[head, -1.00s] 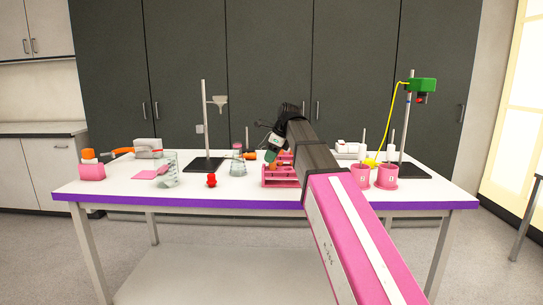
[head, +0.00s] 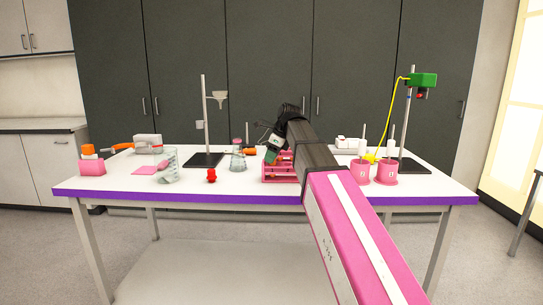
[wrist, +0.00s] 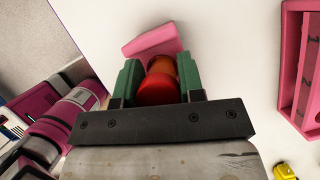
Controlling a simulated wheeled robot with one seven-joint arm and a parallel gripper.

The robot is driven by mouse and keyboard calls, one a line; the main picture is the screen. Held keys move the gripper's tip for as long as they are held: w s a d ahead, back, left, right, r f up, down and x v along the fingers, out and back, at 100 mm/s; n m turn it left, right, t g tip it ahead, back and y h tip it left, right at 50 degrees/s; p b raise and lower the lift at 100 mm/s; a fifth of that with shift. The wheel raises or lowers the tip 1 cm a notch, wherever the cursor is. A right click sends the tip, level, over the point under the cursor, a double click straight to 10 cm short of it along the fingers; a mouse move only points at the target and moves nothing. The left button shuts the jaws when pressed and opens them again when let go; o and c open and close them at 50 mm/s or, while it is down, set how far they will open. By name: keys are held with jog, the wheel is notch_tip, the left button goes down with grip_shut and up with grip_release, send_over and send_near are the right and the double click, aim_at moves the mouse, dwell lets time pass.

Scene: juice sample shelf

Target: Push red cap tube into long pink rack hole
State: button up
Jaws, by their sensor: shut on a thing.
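My gripper (wrist: 160,68) is shut on the red cap tube (wrist: 157,90) in the wrist view. Its two green fingers sit on either side of the tube. The red cap faces the camera and an orange-red body shows beyond it. A pink block-like part (wrist: 150,42) shows just past the tube; I cannot tell whether the tube is in a hole. In the head view my gripper (head: 271,155) is at the pink rack (head: 280,180), over its upper part. My arm covers the rack's right side. The tube is not clearly visible there.
Another pink piece with markings (wrist: 289,75) is at the right of the wrist view. In the head view, a small red object (head: 211,176) and a flask (head: 238,160) stand left of the rack. Two pink cups (head: 387,174) stand right of my arm. The front table edge is clear.

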jog(key=o, duration=1)
